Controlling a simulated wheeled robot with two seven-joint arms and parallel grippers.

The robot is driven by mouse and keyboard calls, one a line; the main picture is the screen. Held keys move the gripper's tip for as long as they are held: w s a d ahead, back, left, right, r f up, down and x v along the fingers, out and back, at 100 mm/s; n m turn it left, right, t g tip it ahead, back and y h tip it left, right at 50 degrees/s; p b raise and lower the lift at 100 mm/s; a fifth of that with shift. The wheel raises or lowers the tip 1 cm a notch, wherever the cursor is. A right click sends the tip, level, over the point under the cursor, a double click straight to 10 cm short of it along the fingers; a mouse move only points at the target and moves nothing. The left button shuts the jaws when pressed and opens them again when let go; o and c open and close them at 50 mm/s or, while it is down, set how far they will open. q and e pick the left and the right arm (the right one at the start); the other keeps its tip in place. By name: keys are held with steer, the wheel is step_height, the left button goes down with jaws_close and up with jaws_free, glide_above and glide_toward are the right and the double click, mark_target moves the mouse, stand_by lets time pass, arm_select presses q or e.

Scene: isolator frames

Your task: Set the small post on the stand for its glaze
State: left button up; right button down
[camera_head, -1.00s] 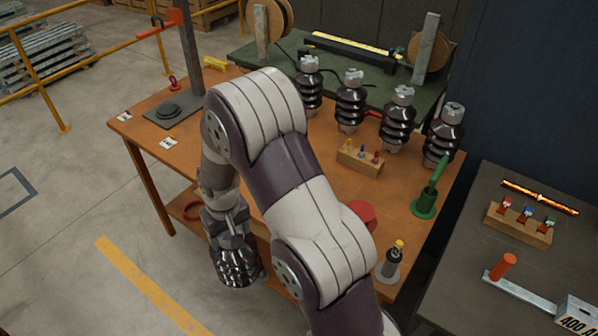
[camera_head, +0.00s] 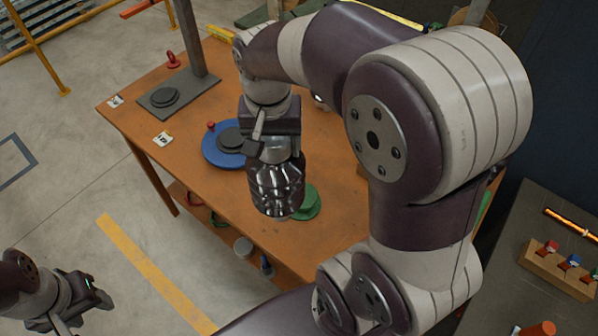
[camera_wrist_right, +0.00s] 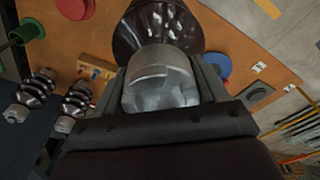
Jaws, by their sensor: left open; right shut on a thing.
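My right gripper (camera_head: 272,142) is shut on the metal cap of a dark brown, glossy, ribbed post (camera_head: 276,188). The post hangs below the gripper over the front of the orange table. In the right wrist view the post (camera_wrist_right: 150,30) and its grey cap (camera_wrist_right: 160,80) sit between the fingers. A blue round stand (camera_head: 213,157) with a grey disc is left of the post. A green round stand (camera_head: 308,204) is partly hidden behind it. A red round piece (camera_wrist_right: 72,8) shows in the right wrist view. My left gripper (camera_head: 95,296) is open and empty at lower left.
A grey plate with a column (camera_head: 190,95) stands at the table's back left. Other ribbed posts (camera_wrist_right: 75,100) and a wooden block (camera_wrist_right: 92,68) show in the right wrist view. My right arm hides much of the table. A side bench (camera_head: 520,235) is at right.

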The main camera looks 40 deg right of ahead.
steer(key=shift+w+d, duration=0.25)
steer(key=shift+d, duration=0.05)
steer(key=w+d+f+p, duration=0.3)
steer(key=w+d+f, duration=0.2)
steer(key=d+f, duration=0.5)
steer(key=shift+w+f, duration=0.15)
steer(key=shift+f, duration=0.05)
steer(key=shift+a+f, duration=0.1)
steer(key=shift+c, duration=0.2)
jaws_free()
steer(key=shift+s+a+f, duration=0.1)
steer(key=shift+s+f, duration=0.05)
steer(key=shift+s, duration=0.15)
